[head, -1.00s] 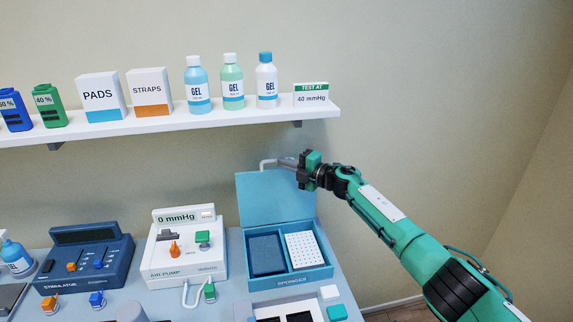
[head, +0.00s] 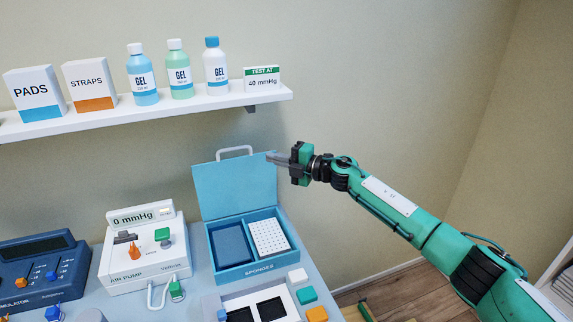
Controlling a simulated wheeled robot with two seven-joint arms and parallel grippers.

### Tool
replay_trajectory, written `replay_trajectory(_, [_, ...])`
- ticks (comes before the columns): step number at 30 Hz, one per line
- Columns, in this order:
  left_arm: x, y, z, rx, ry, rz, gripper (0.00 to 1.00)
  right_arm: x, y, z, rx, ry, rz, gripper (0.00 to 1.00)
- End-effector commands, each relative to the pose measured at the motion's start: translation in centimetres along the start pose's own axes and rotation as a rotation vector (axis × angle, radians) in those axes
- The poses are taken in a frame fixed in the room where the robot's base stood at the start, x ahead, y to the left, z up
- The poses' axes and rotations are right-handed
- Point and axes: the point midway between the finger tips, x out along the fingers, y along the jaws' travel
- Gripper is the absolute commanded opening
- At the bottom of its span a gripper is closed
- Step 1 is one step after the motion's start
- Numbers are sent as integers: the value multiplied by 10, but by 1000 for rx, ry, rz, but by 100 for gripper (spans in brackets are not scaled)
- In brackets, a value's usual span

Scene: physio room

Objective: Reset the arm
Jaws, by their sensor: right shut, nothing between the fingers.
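My right gripper (head: 279,160) is shut and empty. It hangs in the air close to the top right corner of the raised lid of the blue sponge box (head: 246,272); whether it touches the lid (head: 232,190) cannot be told. The right arm (head: 420,226) reaches in from the lower right. The box stands open on the table, with a dark blue sponge and a white dotted sponge inside. The lid's pale handle (head: 234,150) shows at its top edge. My left gripper is not in view.
A white air pump (head: 150,272) reading 0 mmHg and a blue stimulator (head: 38,270) stand left of the box. A wall shelf (head: 200,100) holds bottles and boxes. Floor shows at right.

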Motion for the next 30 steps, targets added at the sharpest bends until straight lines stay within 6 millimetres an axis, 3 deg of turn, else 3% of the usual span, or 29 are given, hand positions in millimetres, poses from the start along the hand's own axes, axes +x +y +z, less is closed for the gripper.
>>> replay_trajectory(6, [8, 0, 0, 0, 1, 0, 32, -26, -2, 0, 0, 1, 0, 0])
replay_trajectory(14, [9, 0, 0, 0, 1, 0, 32, -29, -9, -12, 49, -23, 44, 0])
replay_trajectory(22, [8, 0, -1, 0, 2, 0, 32, -33, -41, -52, 319, -210, 241, 0])
replay_trajectory(30, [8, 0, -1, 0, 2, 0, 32, -77, -90, -76, 654, -491, 354, 0])
